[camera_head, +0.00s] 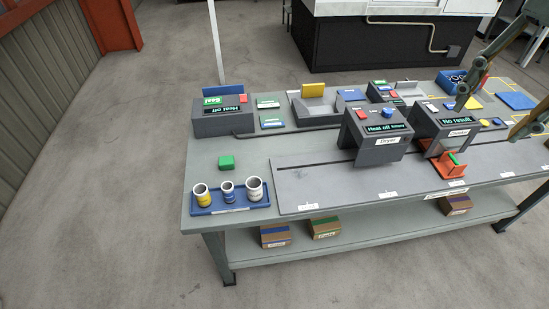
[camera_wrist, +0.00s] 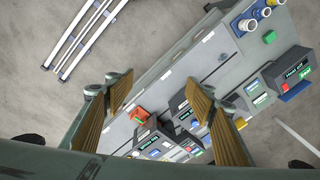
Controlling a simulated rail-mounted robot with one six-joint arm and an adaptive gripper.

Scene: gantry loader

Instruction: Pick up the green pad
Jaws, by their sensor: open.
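The green pad (camera_head: 227,162) is a small bright green block lying flat on the left part of the grey bench (camera_head: 258,150), behind a blue tray. It also shows in the wrist view (camera_wrist: 269,36) at the upper right. My gripper (camera_head: 494,116) is at the right edge of the head view, above the right end of the bench and far from the pad. Its two brown ribbed fingers stand wide apart in the wrist view (camera_wrist: 160,112), with nothing held between them.
A blue tray (camera_head: 232,207) holds three cups just in front of the pad. A "Heat off" box (camera_head: 223,122) stands behind it. Two dark machines (camera_head: 376,136) stand mid-bench, with an orange fixture (camera_head: 448,166) at the right one. Bare bench surrounds the pad's sides.

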